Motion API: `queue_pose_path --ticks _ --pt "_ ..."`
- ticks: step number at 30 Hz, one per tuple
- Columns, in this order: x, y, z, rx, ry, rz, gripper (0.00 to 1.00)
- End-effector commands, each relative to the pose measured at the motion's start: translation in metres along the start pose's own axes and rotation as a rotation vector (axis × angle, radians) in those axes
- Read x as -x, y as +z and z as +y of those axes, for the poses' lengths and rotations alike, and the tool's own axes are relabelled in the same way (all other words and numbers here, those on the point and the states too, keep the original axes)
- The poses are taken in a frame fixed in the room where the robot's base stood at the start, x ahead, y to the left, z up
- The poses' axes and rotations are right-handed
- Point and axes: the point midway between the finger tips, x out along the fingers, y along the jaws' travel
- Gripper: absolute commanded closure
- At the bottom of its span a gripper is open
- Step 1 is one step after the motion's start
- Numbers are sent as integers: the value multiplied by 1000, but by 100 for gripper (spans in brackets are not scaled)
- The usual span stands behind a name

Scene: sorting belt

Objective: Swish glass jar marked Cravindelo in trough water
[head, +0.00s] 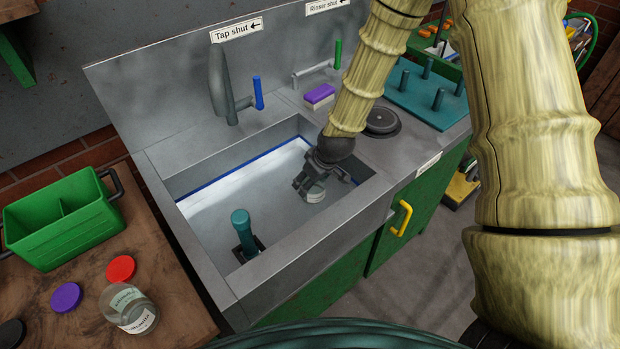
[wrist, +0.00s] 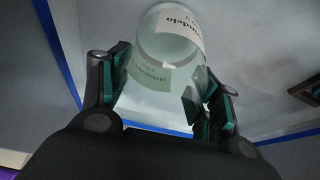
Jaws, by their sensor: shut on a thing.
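My gripper (head: 316,182) reaches down into the grey trough (head: 255,280) and is shut on a clear glass jar (head: 316,193). In the wrist view the jar (wrist: 172,45) sits between the two fingers of my gripper (wrist: 160,88), and its white label shows the letters "ndelo". Pale water (head: 240,208) fills the trough below a blue line on the walls. The jar is at the water in the right part of the trough; how deep it sits cannot be told.
A teal-handled thing (head: 241,225) stands in the trough's front left. Another glass jar (head: 130,308), a red lid (head: 121,268), a purple lid (head: 66,297) and a green caddy (head: 65,220) are on the wooden table. The tap (head: 225,90), a purple sponge (head: 320,95) and a teal peg rack (head: 425,95) are behind.

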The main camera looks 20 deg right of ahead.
Motion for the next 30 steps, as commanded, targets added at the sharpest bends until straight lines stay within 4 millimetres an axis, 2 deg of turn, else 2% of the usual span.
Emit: queue_pose_path --ticks 14,30 --pt "-2 1 -1 0 0 0 68" --pt "-4 -3 -46 3 0 -1 68"
